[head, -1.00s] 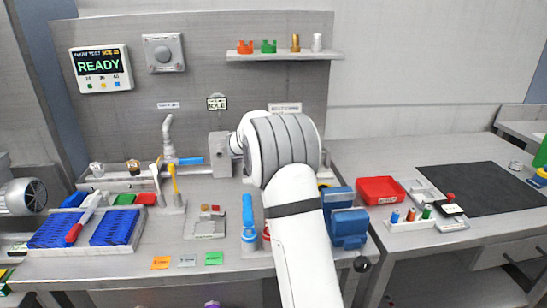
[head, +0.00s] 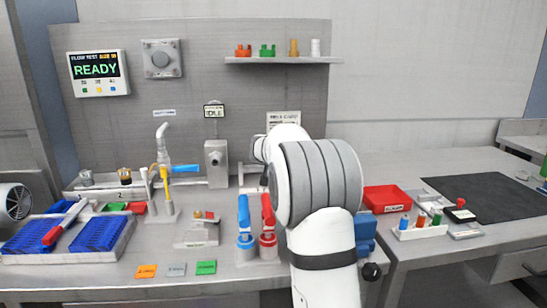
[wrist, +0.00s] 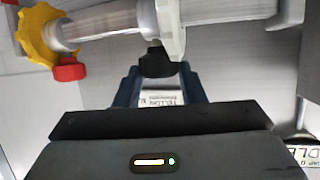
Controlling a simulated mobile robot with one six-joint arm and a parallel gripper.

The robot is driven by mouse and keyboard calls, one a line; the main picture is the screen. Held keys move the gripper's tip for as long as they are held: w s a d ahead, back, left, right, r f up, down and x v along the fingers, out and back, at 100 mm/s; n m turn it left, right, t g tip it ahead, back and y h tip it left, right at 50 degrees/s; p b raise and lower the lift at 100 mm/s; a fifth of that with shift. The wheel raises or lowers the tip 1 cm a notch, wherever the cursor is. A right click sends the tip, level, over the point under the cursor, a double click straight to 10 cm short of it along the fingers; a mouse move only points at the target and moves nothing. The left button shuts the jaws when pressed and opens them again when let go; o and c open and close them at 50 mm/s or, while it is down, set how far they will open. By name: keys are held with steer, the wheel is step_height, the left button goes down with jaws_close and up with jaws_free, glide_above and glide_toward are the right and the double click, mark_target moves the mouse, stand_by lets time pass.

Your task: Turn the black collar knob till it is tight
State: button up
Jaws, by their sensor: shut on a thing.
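The black collar knob (wrist: 157,62) is at the top centre of the wrist view, below a white collar (wrist: 170,28) around a pale horizontal pipe (wrist: 215,12). My gripper (wrist: 160,72) has its two dark blue fingers either side of the knob and is shut on it. The fingers partly cover the knob's sides, and its tightness cannot be told. In the head view my white arm hides the gripper, the collar and the knob.
A yellow handwheel (wrist: 40,35) with a red part sits left on the pipe. In the head view, blue and red bottles (head: 245,235) stand left of my arm. A red bin (head: 387,198) and a black mat (head: 485,190) lie to the right.

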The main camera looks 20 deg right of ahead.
steer(key=shift+f, duration=0.1)
stand_by(0.3)
steer(key=o, duration=1)
steer(key=shift+b+v, duration=0.7)
steer(key=shift+v, duration=3.3)
steer(key=shift+d, duration=0.1)
